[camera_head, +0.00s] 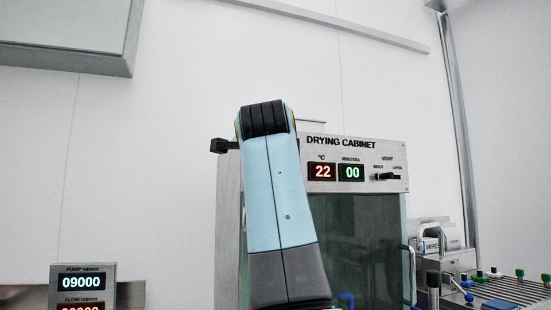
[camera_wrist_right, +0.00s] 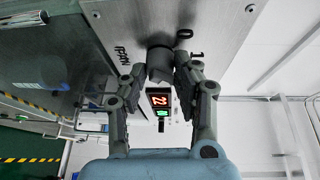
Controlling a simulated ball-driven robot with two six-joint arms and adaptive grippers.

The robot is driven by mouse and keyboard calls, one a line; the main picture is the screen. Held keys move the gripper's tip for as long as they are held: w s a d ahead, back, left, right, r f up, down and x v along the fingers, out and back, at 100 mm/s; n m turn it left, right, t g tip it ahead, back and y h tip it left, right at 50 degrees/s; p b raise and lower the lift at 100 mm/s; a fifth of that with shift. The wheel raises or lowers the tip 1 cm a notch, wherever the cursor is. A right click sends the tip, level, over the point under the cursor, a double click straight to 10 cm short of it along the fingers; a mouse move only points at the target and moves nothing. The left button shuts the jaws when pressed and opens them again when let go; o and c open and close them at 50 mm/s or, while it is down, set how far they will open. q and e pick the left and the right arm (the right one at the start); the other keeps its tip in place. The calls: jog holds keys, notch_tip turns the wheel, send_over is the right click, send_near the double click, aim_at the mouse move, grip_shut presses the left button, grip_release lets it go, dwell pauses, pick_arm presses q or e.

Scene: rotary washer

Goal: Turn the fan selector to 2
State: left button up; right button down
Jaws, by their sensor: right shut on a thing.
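The fan selector (camera_wrist_right: 160,58) is a dark knob on a grey metal panel in the right wrist view. The panel carries the letters FAN beside it and the marks 0 and 1. No mark 2 shows, and I cannot make out which mark the knob points to. My right gripper (camera_wrist_right: 160,70) is shut on the knob, with one finger on each side. In the head view my right arm stands in front of the drying cabinet (camera_head: 355,160) and hides part of it; the selector cannot be made out there. My left gripper is not in view.
The cabinet's displays (camera_head: 336,172) read 22 °C and 00 minutes, with a vent slider (camera_head: 386,177) beside them. A rack with several coloured caps (camera_head: 520,290) stands at right. A pump display (camera_head: 83,282) reads 09000 at lower left.

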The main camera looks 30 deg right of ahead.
jog(key=shift+f+m+y+p, duration=0.1)
jog(key=shift+m+y+p, duration=0.25)
jog(key=shift+m, duration=0.35)
jog(key=shift+f, duration=0.1)
